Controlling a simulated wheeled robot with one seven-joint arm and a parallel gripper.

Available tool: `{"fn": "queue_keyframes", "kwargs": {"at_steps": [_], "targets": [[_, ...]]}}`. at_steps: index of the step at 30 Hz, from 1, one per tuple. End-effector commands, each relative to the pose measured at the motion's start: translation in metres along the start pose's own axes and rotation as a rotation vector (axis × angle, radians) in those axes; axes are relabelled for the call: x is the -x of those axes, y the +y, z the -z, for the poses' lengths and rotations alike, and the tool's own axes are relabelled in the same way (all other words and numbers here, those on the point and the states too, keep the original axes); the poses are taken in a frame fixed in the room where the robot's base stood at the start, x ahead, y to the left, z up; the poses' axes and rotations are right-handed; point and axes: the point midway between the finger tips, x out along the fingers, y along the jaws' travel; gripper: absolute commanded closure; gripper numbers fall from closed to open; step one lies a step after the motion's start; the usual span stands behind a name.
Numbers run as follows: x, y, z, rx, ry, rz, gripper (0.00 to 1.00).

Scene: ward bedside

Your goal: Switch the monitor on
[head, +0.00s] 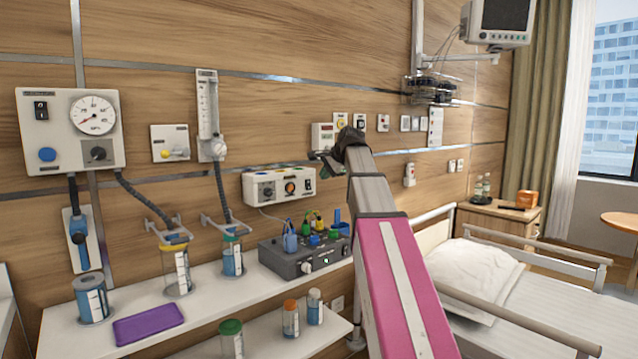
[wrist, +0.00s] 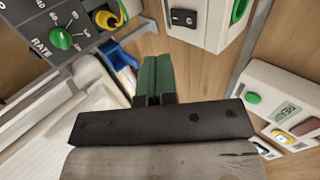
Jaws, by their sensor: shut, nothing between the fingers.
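The monitor (head: 500,14) hangs on a wall arm at the top right of the head view, partly cut off, and its screen is dark. In the wrist view my gripper's green fingers (wrist: 154,78) are shut together and empty. Ahead of them is a white box (wrist: 207,35) with a black rocker switch (wrist: 183,17). The fingertips appear apart from it. I cannot tell which control belongs to the monitor.
A grey unit with a green RATE knob (wrist: 61,38) and plugged-in yellow and blue connectors is left of the fingers. A white unit with a green button (wrist: 253,98) is at right. The shelf (head: 205,298) holds jars and a purple tray (head: 148,322). A bed (head: 540,300) stands at right.

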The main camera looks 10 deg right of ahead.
Motion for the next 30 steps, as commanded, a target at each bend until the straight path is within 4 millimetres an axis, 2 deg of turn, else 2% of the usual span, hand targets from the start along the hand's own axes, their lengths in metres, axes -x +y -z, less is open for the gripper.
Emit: {"fn": "queue_keyframes", "kwargs": {"at_steps": [1, 6, 12, 23, 30], "targets": [[0.011, 0.001, 0.0, 0.0, 0.002, 0.002, 1.0], [0.035, 0.0, 0.0, 0.0, 0.0, 0.001, 1.0], [0.049, 0.0, 0.0, 0.0, -0.001, 0.0, 1.0], [0.05, 0.0, 0.0, 0.0, -0.001, 0.0, 1.0], [0.041, 0.014, 0.002, 0.0, -0.001, -0.001, 1.0]]}}
